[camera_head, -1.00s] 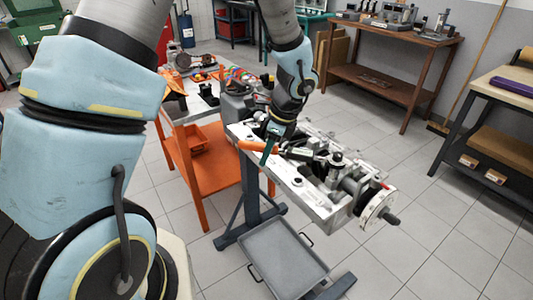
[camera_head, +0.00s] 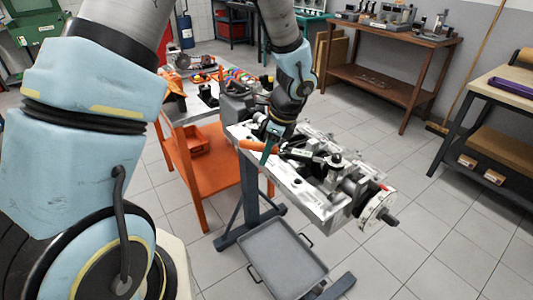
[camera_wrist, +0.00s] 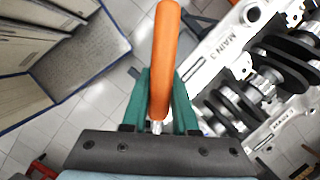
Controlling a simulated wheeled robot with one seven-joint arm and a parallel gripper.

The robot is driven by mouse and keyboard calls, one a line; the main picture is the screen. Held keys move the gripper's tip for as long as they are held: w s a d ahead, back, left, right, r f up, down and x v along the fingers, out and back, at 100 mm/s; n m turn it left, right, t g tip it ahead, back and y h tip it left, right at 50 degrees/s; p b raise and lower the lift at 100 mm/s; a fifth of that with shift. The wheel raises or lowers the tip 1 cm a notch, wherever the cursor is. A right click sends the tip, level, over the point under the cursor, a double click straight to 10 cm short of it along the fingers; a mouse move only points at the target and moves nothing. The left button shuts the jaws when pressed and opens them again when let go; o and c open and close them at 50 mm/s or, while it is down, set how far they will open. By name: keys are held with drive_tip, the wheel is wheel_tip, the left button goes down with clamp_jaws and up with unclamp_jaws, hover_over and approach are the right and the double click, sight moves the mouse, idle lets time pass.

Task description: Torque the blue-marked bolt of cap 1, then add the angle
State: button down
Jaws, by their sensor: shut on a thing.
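My gripper (camera_wrist: 158,100) has green fingers shut on an orange-handled tool (camera_wrist: 166,50). In the wrist view the handle stands up between the fingers, and the tool's working end is hidden behind my gripper. In the head view the orange handle (camera_head: 252,146) sticks out left of my gripper (camera_head: 269,149), over the near long side of the engine block (camera_head: 318,208). Dark parts and a round fitting (camera_head: 336,159) lie to the right of the gripper; I cannot tell whether they belong to the tool. The crankshaft (camera_wrist: 268,85) shows in the wrist view. I cannot make out cap 1's blue-marked bolt.
The block is on a stand with a grey tray (camera_head: 284,258) below. An orange cart (camera_head: 207,178) with tools on top stands close on the left. A wooden bench (camera_head: 390,88) is behind, and another workbench (camera_head: 500,95) at the right. The floor right of the block is clear.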

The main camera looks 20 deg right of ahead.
drive_tip(key=shift+w+d+m+p, duration=0.7)
drive_tip(key=shift+w+d+m, duration=0.15)
drive_tip(key=shift+w, duration=0.1)
idle(2.6)
drive_tip(key=shift+w+d+m+t+h+p, duration=0.35)
drive_tip(key=shift+w+d+m+p, duration=0.55)
drive_tip(key=shift+d, duration=0.35)
idle(3.2)
